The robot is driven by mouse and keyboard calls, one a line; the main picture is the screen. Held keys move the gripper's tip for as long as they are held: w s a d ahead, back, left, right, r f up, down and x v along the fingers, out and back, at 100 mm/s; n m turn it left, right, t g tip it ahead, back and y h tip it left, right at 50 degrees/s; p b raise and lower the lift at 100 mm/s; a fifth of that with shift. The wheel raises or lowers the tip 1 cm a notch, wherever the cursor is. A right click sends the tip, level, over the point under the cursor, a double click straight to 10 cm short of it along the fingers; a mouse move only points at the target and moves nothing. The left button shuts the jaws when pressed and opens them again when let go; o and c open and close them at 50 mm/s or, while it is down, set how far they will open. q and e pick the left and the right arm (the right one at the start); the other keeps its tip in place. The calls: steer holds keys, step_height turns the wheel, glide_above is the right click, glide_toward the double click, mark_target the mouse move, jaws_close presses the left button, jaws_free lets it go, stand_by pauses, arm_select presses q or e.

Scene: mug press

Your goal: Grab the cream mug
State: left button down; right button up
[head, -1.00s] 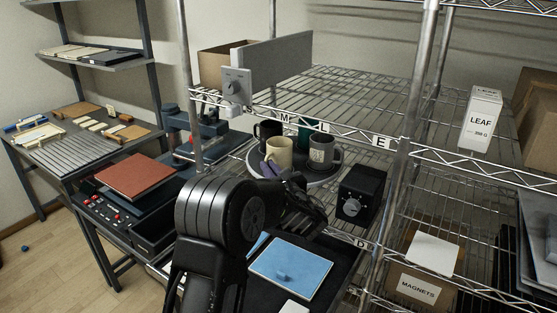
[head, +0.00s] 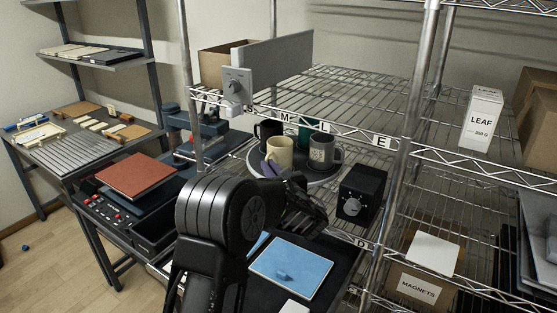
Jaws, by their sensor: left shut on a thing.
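The cream mug (head: 281,150) is upright at the front of a round grey tray (head: 327,178) on the wire shelf. My left gripper (head: 270,169) reaches in from below with its purplish fingers at the mug's lower front, shut on it. The fingers and my black wrist hide the mug's lower part, so I cannot tell whether its base touches the tray. A speckled grey mug (head: 321,152) stands just right of it. A black mug (head: 268,130) and a dark green mug (head: 305,131) stand behind. My right gripper is not in view.
A black box with a dial (head: 361,193) stands right of the tray. A blue sheet (head: 292,266) lies in front. A wire shelf (head: 350,95) with a lettered rail runs above the mugs. A heat press (head: 135,178) stands at left.

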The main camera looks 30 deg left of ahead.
arm_select(q)
steer(key=shift+r, duration=0.1)
step_height(320, 180, up, 10)
steer(key=b, duration=0.1)
stand_by(0.4)
stand_by(0.7)
